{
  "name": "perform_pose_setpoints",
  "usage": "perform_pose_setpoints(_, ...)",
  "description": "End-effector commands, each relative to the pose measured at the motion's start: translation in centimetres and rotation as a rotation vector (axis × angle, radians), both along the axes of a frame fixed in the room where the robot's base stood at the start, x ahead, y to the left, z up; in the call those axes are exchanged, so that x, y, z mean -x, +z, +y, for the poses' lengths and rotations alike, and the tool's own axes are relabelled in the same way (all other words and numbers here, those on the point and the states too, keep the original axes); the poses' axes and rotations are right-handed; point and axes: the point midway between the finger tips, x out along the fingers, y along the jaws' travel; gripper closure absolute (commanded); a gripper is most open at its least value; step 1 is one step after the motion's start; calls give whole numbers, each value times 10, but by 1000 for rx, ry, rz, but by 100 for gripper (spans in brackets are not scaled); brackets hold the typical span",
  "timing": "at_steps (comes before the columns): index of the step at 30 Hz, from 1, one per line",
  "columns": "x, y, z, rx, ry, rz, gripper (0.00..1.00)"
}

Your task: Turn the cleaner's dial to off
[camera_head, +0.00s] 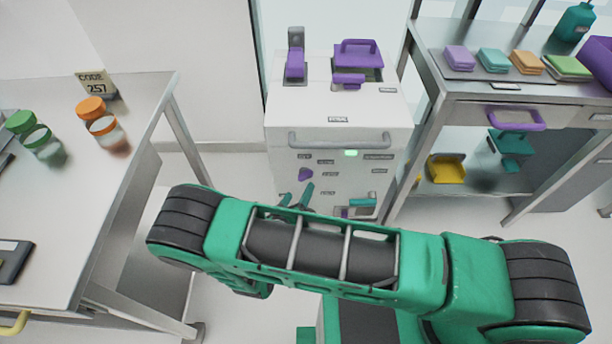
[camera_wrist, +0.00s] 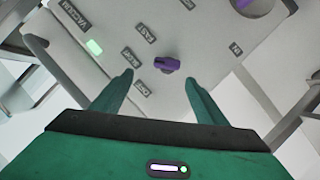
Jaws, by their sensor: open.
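The cleaner (camera_head: 340,115) is a white cabinet with a grey handle bar and a front panel. Its small purple dial (camera_head: 305,174) sits on the front panel, left of several dark labels. In the wrist view the dial (camera_wrist: 167,64) lies just beyond and between the two green fingertips, apart from both. Its narrower end appears to face the label column on the left, near the middle label; the exact setting is hard to read. An OFF-like label (camera_wrist: 142,88) is nearest the left finger. My gripper (camera_wrist: 158,80) is open and empty; in the head view my arm partly hides it.
A lit green indicator (camera_head: 350,153) is on the panel. A metal table (camera_head: 140,110) with jars stands left. A shelf unit (camera_head: 440,90) with folded cloths stands close on the right. Purple tools rest on the cleaner's top. A teal-and-grey part (camera_head: 360,203) shows low on its front.

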Motion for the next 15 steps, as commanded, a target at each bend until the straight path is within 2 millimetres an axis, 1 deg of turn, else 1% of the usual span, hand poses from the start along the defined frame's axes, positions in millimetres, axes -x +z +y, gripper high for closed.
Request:
perform_pose_setpoints(1, 4, -6, 3, 5, 21, -6, 33)
perform_pose_setpoints(3, 7, -11, 5, 4, 38, -13, 33)
perform_pose_setpoints(7, 1, -15, 2, 3, 45, -18, 33)
perform_pose_setpoints(11, -15, -20, -7, 2, 37, -18, 33)
perform_pose_setpoints(15, -39, -27, -16, 3, 33, -18, 33)
